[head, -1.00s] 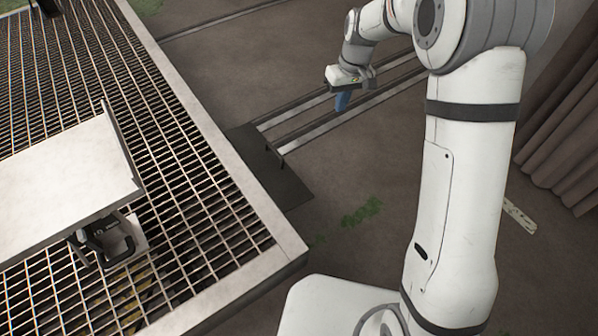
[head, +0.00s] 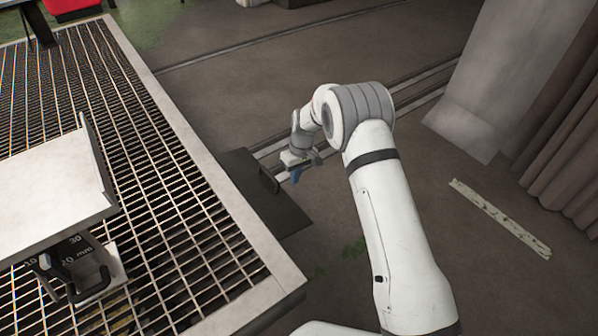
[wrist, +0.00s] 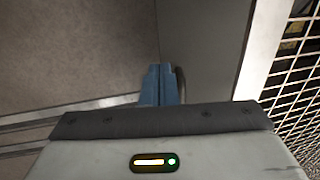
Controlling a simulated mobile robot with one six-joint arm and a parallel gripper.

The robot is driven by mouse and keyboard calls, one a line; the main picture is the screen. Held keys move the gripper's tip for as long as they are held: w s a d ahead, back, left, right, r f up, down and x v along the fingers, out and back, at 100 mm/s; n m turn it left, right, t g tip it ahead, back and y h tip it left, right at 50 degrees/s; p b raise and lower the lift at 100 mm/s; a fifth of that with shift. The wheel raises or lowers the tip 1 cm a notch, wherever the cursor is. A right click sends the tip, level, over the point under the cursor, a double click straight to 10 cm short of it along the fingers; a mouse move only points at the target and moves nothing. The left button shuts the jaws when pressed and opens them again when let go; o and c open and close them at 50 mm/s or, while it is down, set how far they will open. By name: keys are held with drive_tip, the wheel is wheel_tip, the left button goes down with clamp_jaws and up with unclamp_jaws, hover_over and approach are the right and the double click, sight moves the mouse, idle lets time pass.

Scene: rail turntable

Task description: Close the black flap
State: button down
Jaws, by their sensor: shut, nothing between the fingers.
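The black flap (head: 275,208) is a dark, flat plate beside the right edge of the grated platform, with a small dark upright handle (head: 268,180) near its right side. In the head view I cannot tell its exact angle. My gripper (head: 295,175) has blue fingers and is shut and empty, just right of the handle. In the wrist view the shut fingers (wrist: 161,84) are close beside the handle (wrist: 181,85), at the left edge of the flap (wrist: 205,50). The fingers partly hide the handle, and I cannot tell whether they touch it.
The grated platform (head: 240,232) with its pale rim fills the left. A light panel (head: 50,200) and a black-handled device (head: 70,275) are on it. Floor rails (head: 405,100) run up to the flap. A curtain (head: 565,150) hangs at right. Open floor (head: 300,60) lies beyond.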

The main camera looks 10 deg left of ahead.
wheel_tip(320, 180, down, 7)
drive_tip(key=s+b, duration=0.1)
drive_tip(key=b, duration=0.1)
drive_tip(key=shift+a, duration=0.45)
drive_tip(key=shift+f, duration=0.1)
